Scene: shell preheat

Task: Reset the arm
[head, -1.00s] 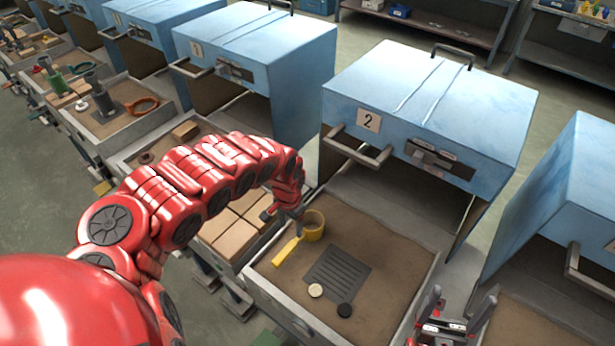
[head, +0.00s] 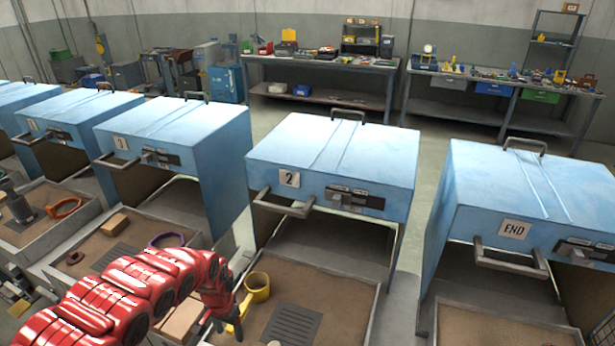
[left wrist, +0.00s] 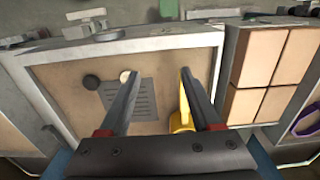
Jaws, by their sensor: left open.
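My red left arm reaches in from the lower left in the head view. Its gripper (head: 226,322) is over the left part of the tray under the box marked 2, beside a yellow cup-like piece (head: 258,294) with a handle. In the left wrist view my left gripper (left wrist: 158,72) has its two fingers wide apart with nothing held between them. The yellow piece (left wrist: 180,122) shows partly behind the right-hand finger. My right gripper is not in view.
The tray (left wrist: 62,105) holds a dark slotted plate (head: 292,324), a black disc (left wrist: 91,82) and a pale disc. Blue boxes stand in a row, including box 2 (head: 335,165) and the END box (head: 520,195). Tan blocks (left wrist: 262,60) lie in the neighbouring tray.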

